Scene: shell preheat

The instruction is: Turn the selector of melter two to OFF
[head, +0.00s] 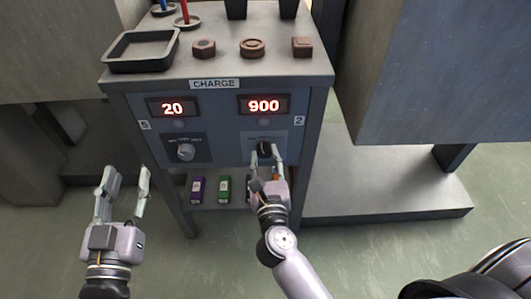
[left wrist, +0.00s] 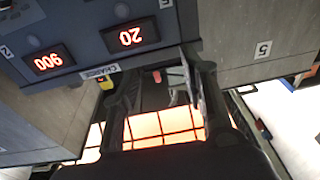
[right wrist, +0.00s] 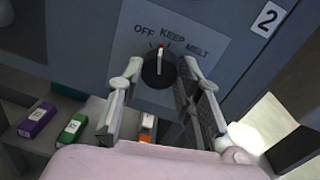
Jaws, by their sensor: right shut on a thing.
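The selector of melter two (head: 264,147) is a round black knob on the panel beside the 2 label, under the display reading 900. In the right wrist view the knob (right wrist: 158,72) has a pale pointer aimed up, near the KEEP mark, with OFF to its left and MELT to its right. My right gripper (head: 264,151) is shut on the knob, one finger on each side of it. My left gripper (head: 123,178) is open and empty, in front of the lower left of the cabinet.
Another selector knob (head: 186,152) sits left, under the display reading 20. On the shelf below stand a purple box (head: 197,190) and a green box (head: 224,188). The cabinet top (head: 280,70) holds a dark tray (head: 142,50) and several brown pieces.

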